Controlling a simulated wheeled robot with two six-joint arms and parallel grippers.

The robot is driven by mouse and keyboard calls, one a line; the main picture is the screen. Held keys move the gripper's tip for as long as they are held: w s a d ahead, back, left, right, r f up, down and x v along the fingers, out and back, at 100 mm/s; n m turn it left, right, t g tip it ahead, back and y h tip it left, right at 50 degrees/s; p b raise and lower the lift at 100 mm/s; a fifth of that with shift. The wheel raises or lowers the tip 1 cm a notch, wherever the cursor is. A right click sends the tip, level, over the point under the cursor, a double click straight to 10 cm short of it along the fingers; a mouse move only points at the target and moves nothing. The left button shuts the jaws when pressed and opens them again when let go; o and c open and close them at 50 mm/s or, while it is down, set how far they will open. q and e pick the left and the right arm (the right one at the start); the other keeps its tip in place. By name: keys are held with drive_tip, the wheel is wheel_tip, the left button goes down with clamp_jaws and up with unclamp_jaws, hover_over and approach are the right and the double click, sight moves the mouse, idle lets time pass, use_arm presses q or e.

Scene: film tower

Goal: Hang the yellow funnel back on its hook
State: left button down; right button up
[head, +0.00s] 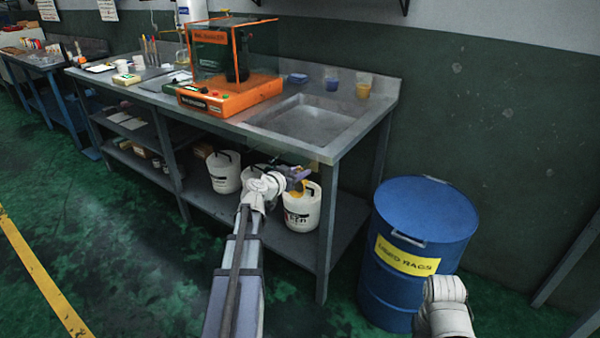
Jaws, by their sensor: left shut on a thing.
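My left gripper (298,177) is in front of the sink bench's front edge, at about the height of the shelf buckets in the picture. It is shut on a small yellow thing (299,188), which looks like the yellow funnel; the wrist and fingers hide much of it. A faint, see-through tan shape (318,159) shows just above it against the bench edge. I cannot make out the funnel's hook. My right arm's white wrist shows at the lower right, but its fingers do not show.
The steel bench (230,122) has a sink (308,118) and an orange-framed machine (232,97). White buckets (301,215) (223,178) stand on its lower shelf. A blue drum (398,285) stands to the right. The floor at left is clear.

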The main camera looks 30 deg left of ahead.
use_arm(q)
drive_tip(key=c, duration=0.6)
unclamp_jaws()
drive_tip(key=shift+o, duration=0.2)
drive_tip(key=p+v, duration=0.1)
drive_tip(key=v, duration=0.6)
drive_tip(key=shift+s+p, duration=0.35)
drive_tip(key=shift+p, duration=0.05)
drive_tip(key=shift+a+r, duration=0.1)
